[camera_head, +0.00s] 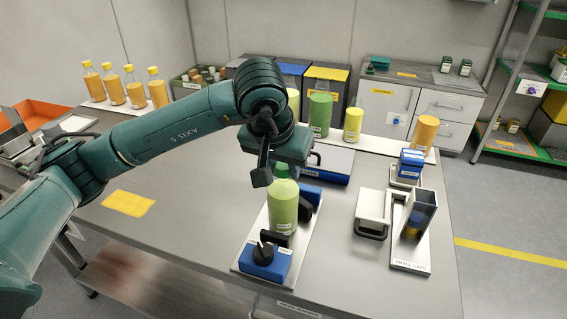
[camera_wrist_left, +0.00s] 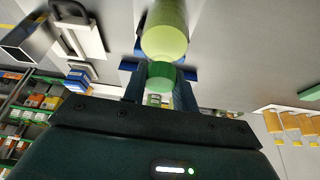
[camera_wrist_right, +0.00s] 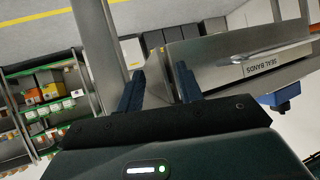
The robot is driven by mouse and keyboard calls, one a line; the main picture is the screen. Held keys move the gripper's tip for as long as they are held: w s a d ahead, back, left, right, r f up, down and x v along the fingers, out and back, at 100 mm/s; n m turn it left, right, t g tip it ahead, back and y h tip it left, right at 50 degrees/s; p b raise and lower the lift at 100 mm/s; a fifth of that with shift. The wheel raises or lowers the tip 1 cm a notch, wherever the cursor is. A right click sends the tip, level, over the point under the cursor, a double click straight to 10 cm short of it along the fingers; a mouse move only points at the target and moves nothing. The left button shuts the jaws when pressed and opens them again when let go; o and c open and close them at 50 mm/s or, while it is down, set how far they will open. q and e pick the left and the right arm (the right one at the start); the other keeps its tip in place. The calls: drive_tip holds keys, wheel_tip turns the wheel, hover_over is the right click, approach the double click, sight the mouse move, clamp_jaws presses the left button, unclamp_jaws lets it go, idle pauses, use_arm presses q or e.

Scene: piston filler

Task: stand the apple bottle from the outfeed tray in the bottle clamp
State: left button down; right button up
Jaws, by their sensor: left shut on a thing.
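The apple bottle (camera_head: 284,208), light green with a green cap (camera_wrist_left: 161,75), is upright between the black-padded blue jaws of the bottle clamp. The clamp's front block (camera_head: 265,262) with a black knob sits on a pale base plate (camera_head: 247,258); its rear block (camera_head: 311,193) is behind the bottle. The bottle's foot is partly hidden, so I cannot tell whether it touches the plate. My left gripper (camera_head: 283,172) is shut on the cap from above. My right gripper (camera_wrist_right: 160,88) is open and empty beside a table edge, outside the head view.
A white device (camera_head: 372,212) and a small-caps holder (camera_head: 420,215) stand to the clamp's right. Green (camera_head: 319,114), yellow (camera_head: 352,124) and orange (camera_head: 424,134) containers stand at the back. Several orange bottles (camera_head: 135,94) stand far left. Bare table lies around a yellow mat (camera_head: 128,203).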

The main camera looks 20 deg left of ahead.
use_arm(q)
drive_tip(key=shift+f, duration=0.1)
drive_tip(key=c, duration=1.1)
unclamp_jaws()
drive_tip(key=shift+r, duration=0.2)
drive_tip(key=v, duration=1.1)
drive_tip(key=shift+s+r, duration=0.15)
drive_tip(key=shift+r, duration=0.25)
